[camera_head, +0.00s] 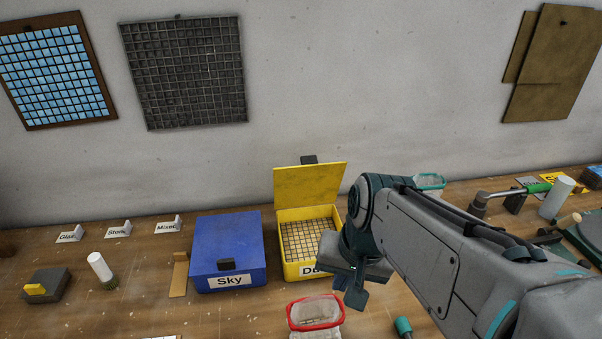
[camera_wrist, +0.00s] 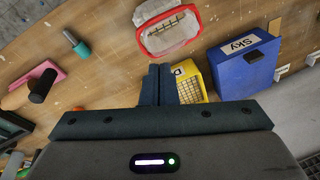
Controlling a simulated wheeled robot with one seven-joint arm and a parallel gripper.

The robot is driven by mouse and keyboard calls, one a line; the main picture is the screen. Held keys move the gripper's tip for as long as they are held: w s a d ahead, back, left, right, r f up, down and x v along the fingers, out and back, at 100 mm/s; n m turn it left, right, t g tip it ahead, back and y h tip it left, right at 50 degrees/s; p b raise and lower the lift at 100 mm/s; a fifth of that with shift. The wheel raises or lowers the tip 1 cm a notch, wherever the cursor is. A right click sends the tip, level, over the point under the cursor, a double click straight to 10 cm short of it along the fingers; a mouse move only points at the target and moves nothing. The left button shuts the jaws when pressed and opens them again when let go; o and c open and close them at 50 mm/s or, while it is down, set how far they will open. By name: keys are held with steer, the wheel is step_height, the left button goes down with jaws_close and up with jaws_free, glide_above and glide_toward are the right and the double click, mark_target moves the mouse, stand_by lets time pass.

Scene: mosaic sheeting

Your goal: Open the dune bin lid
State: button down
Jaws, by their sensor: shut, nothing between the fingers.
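The yellow dune bin (camera_head: 303,262) stands on the bench with its label partly hidden behind my gripper. Its yellow lid (camera_head: 309,184) is raised at the back, nearly upright, with a dark handle block (camera_head: 309,160) at its top edge. A tan mosaic sheet (camera_head: 305,240) shows inside the bin. My gripper (camera_head: 350,292) is shut and empty, in front of the bin's right front corner. In the wrist view the shut fingers (camera_wrist: 159,70) cover part of the yellow bin (camera_wrist: 197,88).
The blue Sky bin (camera_head: 227,245) stands shut to the left of the yellow bin. A red-rimmed clear container (camera_head: 315,312) sits in front. Tools and a white cylinder (camera_head: 556,197) lie to the right. Small label cards (camera_head: 118,229) stand at the back left.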

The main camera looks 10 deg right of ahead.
steer(key=w+a+f+m+y, duration=0.1)
steer(key=m, duration=0.2)
steer(key=w+a+f+m+g+y+b, duration=0.1)
steer(key=f+m+y, duration=0.1)
steer(key=m, duration=0.1)
steer(key=w+a+f+m+g+y+b, duration=0.1)
steer(key=f+m+y, duration=0.1)
steer(key=m, duration=0.2)
steer(key=shift+w+a+f, duration=0.1)
steer(key=shift+w+a, duration=0.05)
steer(key=shift+a, duration=0.15)
steer(key=w+m+t+y+b, duration=0.2)
steer(key=w+m+y, duration=0.45)
steer(key=m, duration=0.35)
steer(key=m+t+y+b, duration=0.1)
steer(key=m+t+y, duration=0.2)
steer(key=m+t, duration=1.2)
glide_toward(307, 168)
steer(key=a+r+m+g, duration=0.2)
steer(key=a+m+g, duration=0.1)
steer(key=w, duration=0.1)
steer(key=w+r, duration=0.1)
steer(key=shift+w+r+h+p, duration=0.1)
steer(key=shift+w+h+p, duration=0.2)
steer(key=shift+w, duration=0.1)
steer(key=shift+w+r, duration=0.1)
steer(key=shift+w, duration=0.4)
steer(key=shift+r, duration=0.1)
